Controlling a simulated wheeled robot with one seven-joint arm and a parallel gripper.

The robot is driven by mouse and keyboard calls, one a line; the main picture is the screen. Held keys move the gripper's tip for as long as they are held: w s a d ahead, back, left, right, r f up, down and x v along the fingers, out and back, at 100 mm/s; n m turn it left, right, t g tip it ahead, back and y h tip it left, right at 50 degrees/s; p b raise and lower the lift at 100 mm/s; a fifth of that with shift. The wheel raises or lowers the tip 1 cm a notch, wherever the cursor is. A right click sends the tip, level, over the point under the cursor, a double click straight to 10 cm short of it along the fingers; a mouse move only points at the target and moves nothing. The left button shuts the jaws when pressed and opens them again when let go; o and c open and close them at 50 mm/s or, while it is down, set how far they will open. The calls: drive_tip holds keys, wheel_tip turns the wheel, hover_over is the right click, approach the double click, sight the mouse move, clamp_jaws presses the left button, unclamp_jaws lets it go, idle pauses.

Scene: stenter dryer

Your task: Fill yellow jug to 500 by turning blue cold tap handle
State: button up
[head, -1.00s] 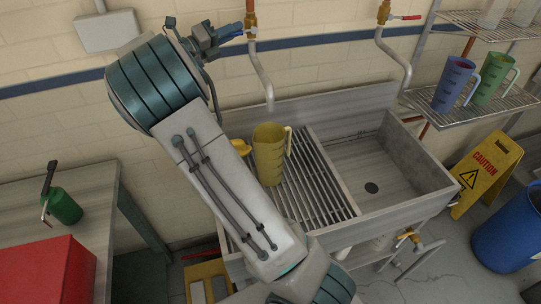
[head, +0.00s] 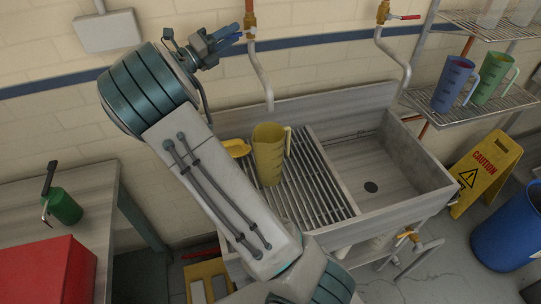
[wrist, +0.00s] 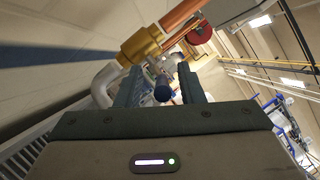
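The yellow jug (head: 268,158) stands upright on the slatted rack of the sink, below the left spout (head: 261,72). No water stream shows, and the level inside cannot be read. My gripper (head: 232,38) is up at the wall, just left of the brass valve (head: 249,18) of that spout. In the wrist view my gripper (wrist: 160,82) has its two fingers apart, with gaps, and the blue tap handle (wrist: 162,90) shows end-on between them. The brass valve body (wrist: 140,46) lies just beyond. Whether a finger touches the handle cannot be told.
A second tap with a red handle (head: 404,17) hangs over the empty right basin (head: 385,170). Blue and green jugs (head: 455,84) stand on a wire shelf at right. A yellow object (head: 236,147) lies left of the jug. A caution sign (head: 486,172) stands on the floor.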

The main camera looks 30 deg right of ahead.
drive_tip(key=p+v, duration=0.1)
drive_tip(key=v, duration=1.2)
drive_tip(key=shift+r, duration=0.1)
drive_tip(key=b+v, duration=0.4)
drive_tip(key=v, duration=1)
drive_tip(key=s+d+f+m+g+y, duration=0.2)
drive_tip(key=s+d+m+y, duration=0.35)
drive_tip(key=d, duration=0.35)
drive_tip(key=s+d+f+m+g+y, duration=0.2)
drive_tip(key=s+d+m+y, duration=0.35)
drive_tip(key=d, duration=0.35)
drive_tip(key=s+a+f+m+t+y+b, duration=0.1)
drive_tip(key=s+m+y, duration=0.3)
drive_tip(key=s+m, duration=0.6)
drive_tip(key=s+a+f+m+t+y+b, duration=0.1)
drive_tip(key=s+f+m+t+y, duration=0.3)
drive_tip(key=s+m, duration=0.6)
drive_tip(key=shift+a+y, duration=0.75)
drive_tip(key=shift+y, duration=0.05)
